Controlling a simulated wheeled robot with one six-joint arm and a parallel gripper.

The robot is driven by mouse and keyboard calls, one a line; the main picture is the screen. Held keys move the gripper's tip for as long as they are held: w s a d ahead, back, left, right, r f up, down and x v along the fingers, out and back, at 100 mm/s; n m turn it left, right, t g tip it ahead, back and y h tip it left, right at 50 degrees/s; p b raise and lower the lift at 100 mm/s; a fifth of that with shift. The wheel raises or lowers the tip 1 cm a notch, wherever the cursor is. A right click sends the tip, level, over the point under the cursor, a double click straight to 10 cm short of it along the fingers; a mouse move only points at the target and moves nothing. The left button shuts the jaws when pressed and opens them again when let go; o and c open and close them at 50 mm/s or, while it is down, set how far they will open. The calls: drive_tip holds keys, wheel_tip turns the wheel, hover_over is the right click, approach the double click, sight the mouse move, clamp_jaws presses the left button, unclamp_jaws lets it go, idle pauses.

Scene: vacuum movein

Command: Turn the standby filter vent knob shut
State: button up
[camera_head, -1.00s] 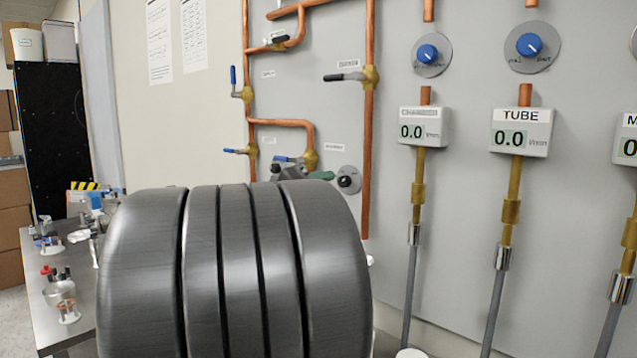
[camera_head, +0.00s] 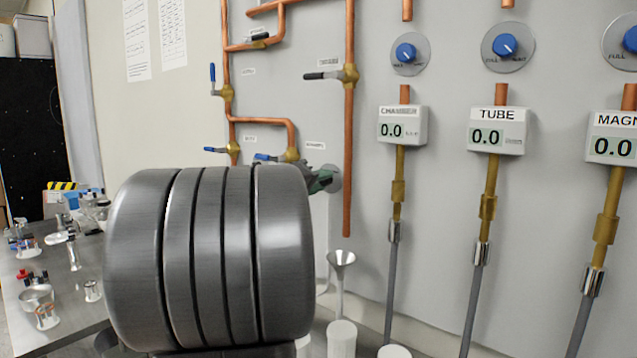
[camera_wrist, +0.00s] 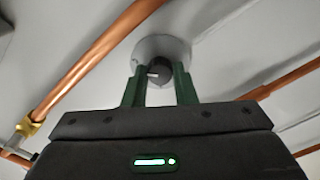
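The vent knob is small, round and black with a pale mark on its left side. It stands out from a grey disc on the wall (camera_wrist: 162,48), and the knob (camera_wrist: 157,72) shows in the middle of the wrist view. My gripper (camera_wrist: 158,80) has its two green fingers on either side of the knob, apart from each other. Whether they touch the knob is unclear. In the head view my gripper (camera_head: 322,180) reaches the wall right of the copper branch pipe. The fingers cover the knob there, and only the edge of the disc shows.
A large ribbed grey cylinder, possibly mine, hides much of the lower middle. A funnel (camera_head: 341,258) stands below. A cluttered bench (camera_head: 70,295) is at left.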

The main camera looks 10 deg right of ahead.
drive_tip(key=shift+f+n, duration=0.1)
drive_tip(key=shift+n, duration=0.3)
drive_tip(key=shift+c, duration=0.4)
drive_tip(key=n, duration=1.7)
drive_tip(key=shift+p, duration=0.4)
drive_tip(key=o, duration=1)
drive_tip(key=shift+s+a, duration=0.1)
drive_tip(key=v, duration=1.3)
drive_tip(key=shift+s+a, duration=0.2)
